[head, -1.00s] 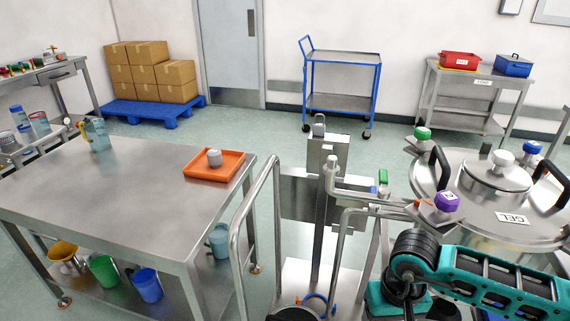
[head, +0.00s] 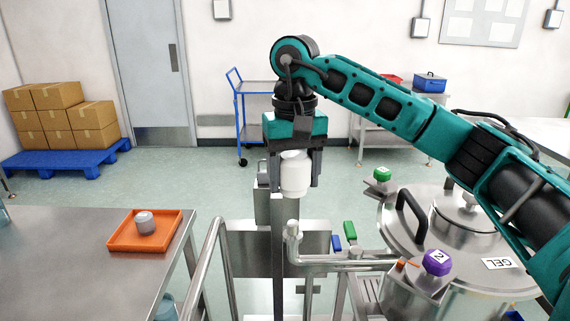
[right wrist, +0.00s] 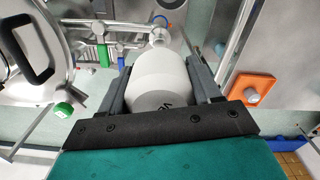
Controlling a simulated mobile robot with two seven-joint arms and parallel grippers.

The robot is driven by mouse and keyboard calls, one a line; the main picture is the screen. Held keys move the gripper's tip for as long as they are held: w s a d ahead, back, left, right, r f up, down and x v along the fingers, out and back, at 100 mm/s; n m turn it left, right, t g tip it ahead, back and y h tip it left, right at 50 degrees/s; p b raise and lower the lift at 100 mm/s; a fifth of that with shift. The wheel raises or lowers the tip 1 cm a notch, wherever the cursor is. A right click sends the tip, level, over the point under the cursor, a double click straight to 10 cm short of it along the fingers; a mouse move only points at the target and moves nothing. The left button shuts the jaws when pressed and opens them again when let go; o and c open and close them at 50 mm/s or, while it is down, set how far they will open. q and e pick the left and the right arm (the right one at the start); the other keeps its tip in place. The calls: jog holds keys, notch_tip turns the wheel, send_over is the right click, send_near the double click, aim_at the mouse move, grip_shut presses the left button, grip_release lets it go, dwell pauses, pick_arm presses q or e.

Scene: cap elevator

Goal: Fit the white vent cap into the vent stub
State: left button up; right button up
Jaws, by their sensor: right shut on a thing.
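The white vent cap (head: 294,174) is a smooth white cylinder with a slightly narrower top. My right gripper (head: 294,183) is shut on it and holds it upright in the air, above and behind the bent steel pipe. In the right wrist view the cap (right wrist: 162,80) sits between the two fingers, with a dark mark on its near end. The pipe's upright rounded end (head: 292,230) stands below the cap, clearly apart from it. I cannot tell whether this end is the vent stub. My left gripper is not in view.
A steel tank (head: 405,236) with a green knob (head: 383,174) and a purple knob (head: 437,262) stands at right. An orange tray (head: 121,240) holding a grey-white piece (head: 145,223) lies on the steel table (head: 70,285) at left. A steel rail (head: 207,262) rises between them.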

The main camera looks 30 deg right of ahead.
jog(key=shift+w+r, duration=0.1)
jog(key=shift+r, duration=0.15)
jog(key=b, duration=0.3)
send_over(293, 222)
jog(key=shift+f, duration=2.4)
jog(key=shift+p, duration=0.3)
jog(key=shift+f+b, duration=0.3)
jog(key=shift+f, duration=0.2)
dwell(1.6)
